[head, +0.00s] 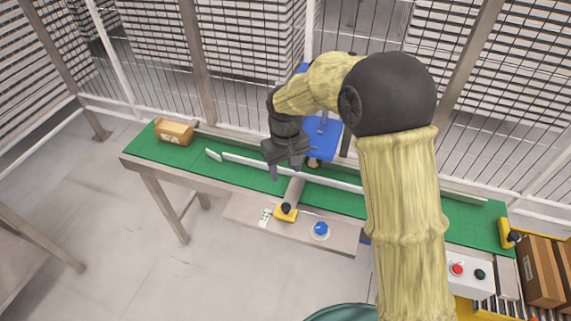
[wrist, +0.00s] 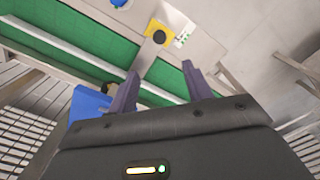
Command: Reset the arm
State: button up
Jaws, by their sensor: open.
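My arm, in a pale yellow sleeve, reaches out over a green conveyor (head: 235,166) in the head view. My gripper (head: 285,172) hangs above the belt near its middle, by a white guide rail (head: 330,182). In the wrist view, my gripper (wrist: 160,88) shows two purple fingers spread apart with nothing between them. The green belt (wrist: 100,46) and a yellow sensor block (wrist: 159,33) lie beyond the fingers.
A cardboard box (head: 174,132) sits on the belt's left end. A blue button (head: 320,229) is on the front ledge. A control box (head: 470,275) with red and green-black buttons and brown cartons (head: 541,270) stand at right. Wire fencing closes off the back.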

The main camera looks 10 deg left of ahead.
jog(key=shift+r, duration=0.55)
jog(key=shift+d, duration=0.15)
jog(key=s+d+r+m+t+p, duration=0.1)
jog(key=s+d+r+m+p, duration=0.1)
jog(key=d, duration=0.7)
jog(key=s+d+r+m+p, duration=0.3)
jog(key=s+d+r, duration=0.3)
jog(key=d, duration=0.4)
jog(key=s+d+r+m+t+p, duration=0.1)
jog(key=s+d+r+m+p, duration=0.2)
jog(key=d, duration=0.6)
jog(key=shift+s+d+r+t+p, duration=0.3)
jog(key=shift+s+r+p, duration=0.15)
jog(key=shift+s+p, duration=0.6)
jog(key=shift+s+a, duration=0.15)
jog(key=shift+s, duration=0.1)
jog(key=shift+w, duration=0.1)
